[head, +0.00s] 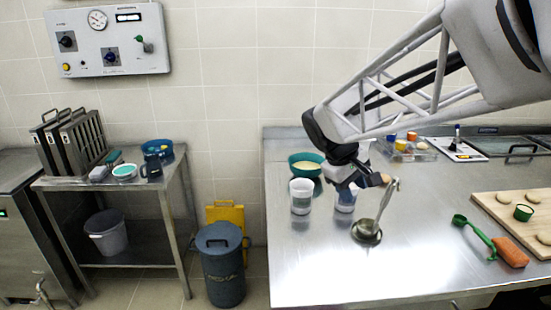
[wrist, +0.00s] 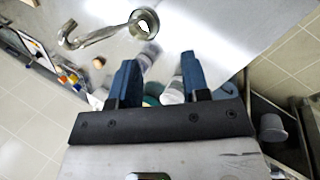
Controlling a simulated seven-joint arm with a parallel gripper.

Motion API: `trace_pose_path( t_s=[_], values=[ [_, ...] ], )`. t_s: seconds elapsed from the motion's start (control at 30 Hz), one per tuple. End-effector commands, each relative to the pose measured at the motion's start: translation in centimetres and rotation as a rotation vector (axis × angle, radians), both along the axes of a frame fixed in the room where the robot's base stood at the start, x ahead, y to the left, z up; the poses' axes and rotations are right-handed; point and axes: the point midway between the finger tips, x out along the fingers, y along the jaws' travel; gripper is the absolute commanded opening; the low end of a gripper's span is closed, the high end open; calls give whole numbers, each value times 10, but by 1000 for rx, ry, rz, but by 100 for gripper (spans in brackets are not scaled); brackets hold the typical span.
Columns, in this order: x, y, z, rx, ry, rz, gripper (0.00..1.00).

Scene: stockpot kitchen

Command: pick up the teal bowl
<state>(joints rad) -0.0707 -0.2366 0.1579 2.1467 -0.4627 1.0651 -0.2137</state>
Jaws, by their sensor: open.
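The teal bowl (head: 306,159) stands upright on the steel counter near its back left part, with pale yellow contents. In the wrist view only a small teal part of it (wrist: 152,100) shows low between the fingers; the rest is hidden by my gripper and a white cup. My gripper (head: 368,182) is to the right of the bowl and nearer the counter's front, raised above the counter. In the wrist view my gripper (wrist: 158,62) has its two blue fingers apart, with nothing held between them.
Two pale cups, one left (head: 301,197) and one right (head: 345,199), stand in front of the bowl. A metal ladle (head: 367,232) is close to my gripper. A cutting board (head: 482,205) and green scoop (head: 473,231) lie right. Another teal-rimmed dish (head: 124,171) is on the side table.

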Motion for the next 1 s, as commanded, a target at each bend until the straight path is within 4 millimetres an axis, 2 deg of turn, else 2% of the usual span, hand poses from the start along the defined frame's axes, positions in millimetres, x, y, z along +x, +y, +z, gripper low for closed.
trace_pose_path(
  t_s=[0.03,0.5,1.0],
  values=[
    [14,0,-1,-21,14,22,43],
    [131,3,-18,-229,140,225,43],
    [255,18,-59,-453,277,430,43]
  ],
)
